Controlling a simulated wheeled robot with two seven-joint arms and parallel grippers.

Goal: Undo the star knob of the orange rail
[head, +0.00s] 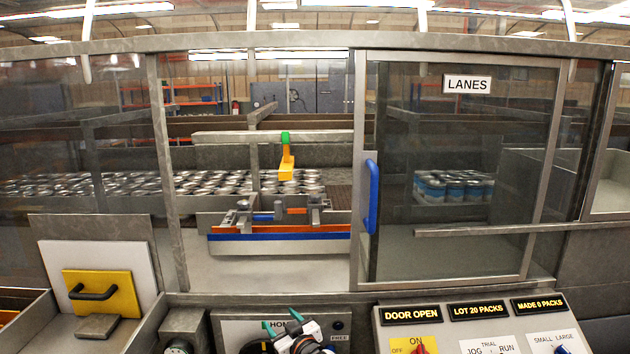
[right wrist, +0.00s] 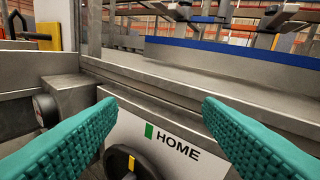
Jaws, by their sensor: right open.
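The orange rail (head: 225,237) runs level above a blue rail (head: 280,237) behind the open gap left of the sliding door. Dark grey clamps (head: 243,206) stand above the rails at left and right; I cannot tell which part is the star knob. In the right wrist view the blue rail (right wrist: 230,58) crosses the top, with clamp parts above it. My right gripper (head: 284,322) is low in front of the machine, well short of the rails. Its teal fingers are spread and empty in the right wrist view (right wrist: 160,106). My left gripper is not in view.
A framed door marked LANES (head: 467,85) with a blue handle (head: 372,197) stands right of the gap. A HOME panel (right wrist: 178,145) with a black dial lies below my right fingers. A metal sill (right wrist: 150,80) edges the opening. A switch panel (head: 470,328) is at lower right.

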